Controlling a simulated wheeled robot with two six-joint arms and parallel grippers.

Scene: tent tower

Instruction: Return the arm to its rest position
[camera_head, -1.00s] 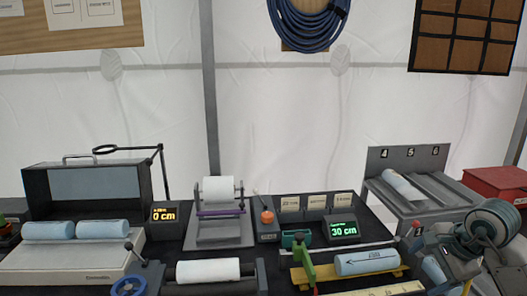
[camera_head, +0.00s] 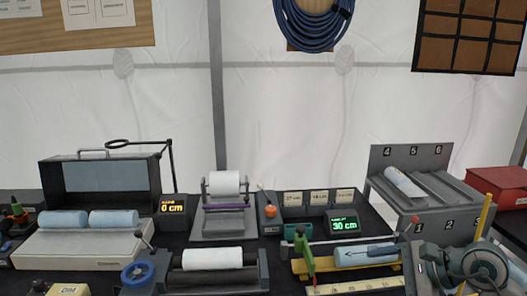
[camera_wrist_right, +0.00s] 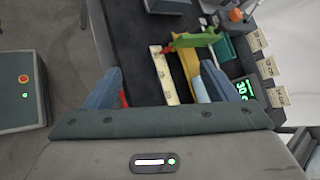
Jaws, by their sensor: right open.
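My right gripper (camera_head: 418,262) is at the lower right in the head view, in front of the table's right side. In the right wrist view its two blue-grey fingers are wide apart, and the gripper (camera_wrist_right: 162,84) is open with nothing between the fingertips. Beyond it are a yellow cutting rig (camera_head: 302,266) with a green lever (camera_head: 306,250) and a pale blue roll (camera_head: 352,257) lying in it. My left gripper is not in view.
A grey numbered rack (camera_head: 411,156) stands at the back right beside a red box (camera_head: 495,183). A display reading 30 cm (camera_head: 343,224) sits behind the rig. A white roll (camera_head: 212,258) lies front centre. A grey box with a red button (camera_wrist_right: 20,95) shows at the wrist view's left.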

